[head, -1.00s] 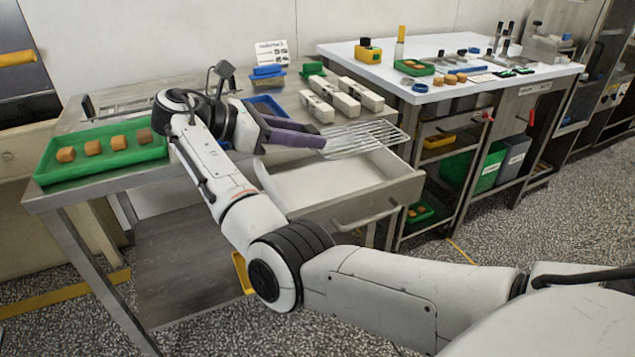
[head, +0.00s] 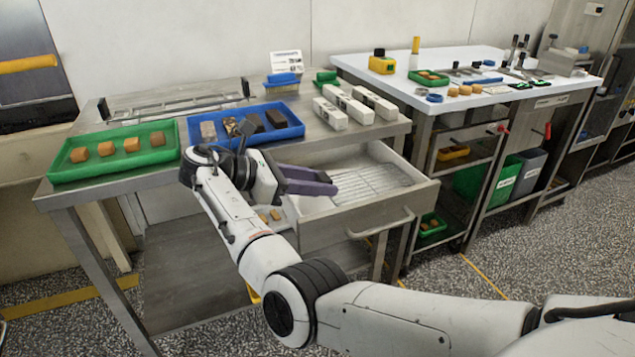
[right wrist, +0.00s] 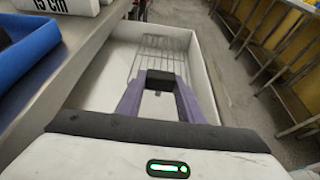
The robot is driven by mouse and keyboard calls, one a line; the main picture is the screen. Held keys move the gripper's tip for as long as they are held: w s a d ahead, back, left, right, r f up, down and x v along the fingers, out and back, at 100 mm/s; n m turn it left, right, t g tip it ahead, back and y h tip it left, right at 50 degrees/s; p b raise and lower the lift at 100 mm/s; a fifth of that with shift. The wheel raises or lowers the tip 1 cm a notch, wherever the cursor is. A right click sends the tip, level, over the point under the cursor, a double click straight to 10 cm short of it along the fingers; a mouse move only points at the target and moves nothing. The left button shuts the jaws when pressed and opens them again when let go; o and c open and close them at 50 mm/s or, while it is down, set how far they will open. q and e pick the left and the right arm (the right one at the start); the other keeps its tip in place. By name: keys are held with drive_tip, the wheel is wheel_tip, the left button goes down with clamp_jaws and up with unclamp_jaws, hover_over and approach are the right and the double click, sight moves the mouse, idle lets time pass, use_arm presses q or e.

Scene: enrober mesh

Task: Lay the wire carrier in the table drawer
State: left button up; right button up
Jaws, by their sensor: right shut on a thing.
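The wire carrier (head: 372,184) is a flat metal wire grid. In the head view it lies inside the outline of the open table drawer (head: 388,208), low between its walls; I cannot tell whether it touches the bottom. My right gripper (head: 334,184) has purple fingers and is shut on the near left end of the carrier. In the right wrist view the carrier (right wrist: 160,50) extends ahead of the fingers (right wrist: 160,90), between the walls of the white drawer (right wrist: 100,72). My left gripper is not in view.
On the steel table (head: 90,190) are a green tray (head: 75,175) with brown blocks, a blue tray (head: 300,128) with dark pieces, and several white blocks (head: 374,103). A white-topped table (head: 400,80) stands to the right. The drawer's handle (head: 380,226) sticks out in front.

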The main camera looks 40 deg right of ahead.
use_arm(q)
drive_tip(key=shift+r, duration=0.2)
use_arm(e)
drive_tip(key=shift+f, duration=0.55)
drive_tip(key=o, duration=1.1)
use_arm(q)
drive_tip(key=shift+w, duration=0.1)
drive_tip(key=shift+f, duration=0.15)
use_arm(e)
drive_tip(key=shift+r, duration=0.1)
